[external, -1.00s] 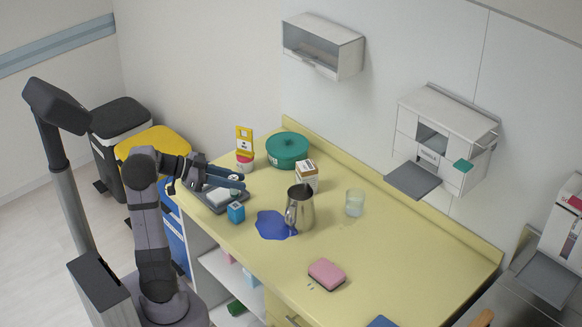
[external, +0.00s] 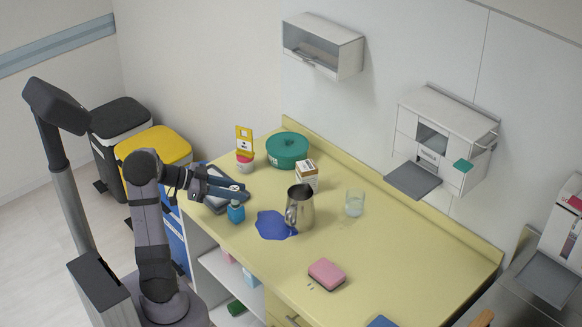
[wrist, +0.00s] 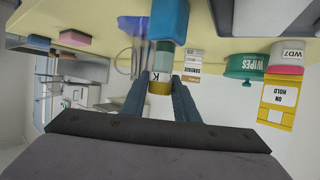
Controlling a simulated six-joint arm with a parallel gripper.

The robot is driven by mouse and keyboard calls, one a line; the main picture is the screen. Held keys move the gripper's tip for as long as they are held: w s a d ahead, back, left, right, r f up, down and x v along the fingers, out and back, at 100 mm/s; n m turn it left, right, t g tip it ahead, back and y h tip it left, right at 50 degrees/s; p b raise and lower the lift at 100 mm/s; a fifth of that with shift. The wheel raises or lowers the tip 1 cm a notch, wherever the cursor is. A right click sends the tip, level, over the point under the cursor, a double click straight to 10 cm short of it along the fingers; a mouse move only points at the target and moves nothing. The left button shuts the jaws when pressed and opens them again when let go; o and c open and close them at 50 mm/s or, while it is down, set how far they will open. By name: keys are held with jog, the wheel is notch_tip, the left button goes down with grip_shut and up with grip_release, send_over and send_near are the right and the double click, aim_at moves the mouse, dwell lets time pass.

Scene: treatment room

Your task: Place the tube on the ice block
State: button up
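My gripper (external: 242,191) is at the tube, above the blue block. In the wrist view its two blue-grey fingers (wrist: 160,82) lie on either side of the tube and look apart; contact is not clear. The grey tray (external: 214,207) lies behind the gripper, largely covered by it. I cannot make out the ice block now.
A steel jug (external: 301,208) stands right of the blue block, beside a blue puddle shape (external: 272,226). A carton (external: 307,175), a green wipes tub (external: 288,150) and a yellow sign (external: 244,138) stand behind. A pink sponge (external: 327,273) lies in front; the counter's right side is mostly clear.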

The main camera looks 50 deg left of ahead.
jog(key=shift+o, duration=1.1)
jog(key=shift+r+p, duration=0.2)
jog(key=shift+p, duration=0.1)
jog(key=b+v, duration=0.2)
jog(key=v, duration=1)
